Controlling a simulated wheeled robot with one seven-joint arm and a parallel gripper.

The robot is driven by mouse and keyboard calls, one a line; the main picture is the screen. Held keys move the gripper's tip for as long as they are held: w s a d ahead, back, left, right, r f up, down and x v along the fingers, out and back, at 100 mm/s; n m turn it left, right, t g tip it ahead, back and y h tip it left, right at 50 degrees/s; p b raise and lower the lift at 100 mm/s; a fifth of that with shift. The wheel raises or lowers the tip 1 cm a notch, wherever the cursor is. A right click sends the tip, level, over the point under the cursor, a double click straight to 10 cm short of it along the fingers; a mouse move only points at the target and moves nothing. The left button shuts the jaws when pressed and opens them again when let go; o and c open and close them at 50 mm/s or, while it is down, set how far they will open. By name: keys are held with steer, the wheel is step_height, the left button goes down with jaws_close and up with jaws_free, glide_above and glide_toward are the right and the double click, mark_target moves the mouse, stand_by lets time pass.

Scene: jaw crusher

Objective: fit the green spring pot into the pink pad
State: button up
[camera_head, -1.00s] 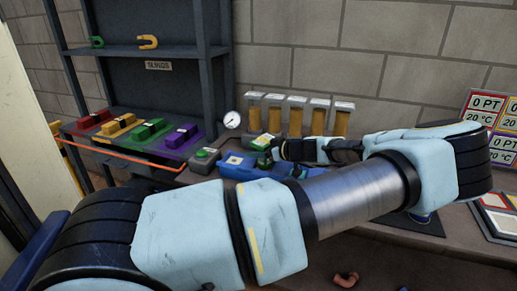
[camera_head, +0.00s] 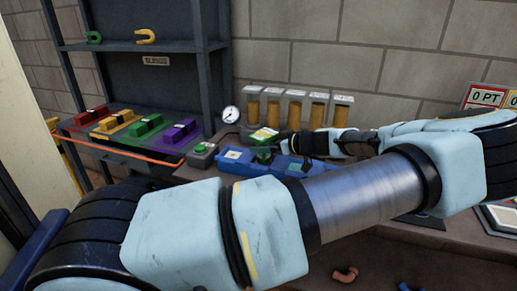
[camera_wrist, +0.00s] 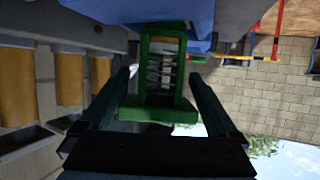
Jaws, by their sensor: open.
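The green spring pot (camera_wrist: 182,102) is a green frame around a metal coil spring. It fills the middle of the wrist view, against a blue body (camera_wrist: 205,10). My gripper (camera_wrist: 164,74) is open, with one finger on each side of the pot and gaps showing beside it. In the head view my gripper (camera_head: 286,148) is over the blue machine, beside a dark green part (camera_head: 264,154) that looks like the pot. I cannot make out a pink pad in either view.
Red, yellow, green and purple blocks (camera_head: 180,135) sit on coloured pads at left. A green button box (camera_head: 202,153), a gauge (camera_head: 231,115) and several amber columns (camera_head: 296,112) stand around the machine. A shelf rack (camera_head: 210,70) rises behind.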

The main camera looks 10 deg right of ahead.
mark_target(270, 144)
steer(key=b+v, duration=0.2)
steer(key=v, duration=0.6)
steer(key=shift+s+d, duration=0.1)
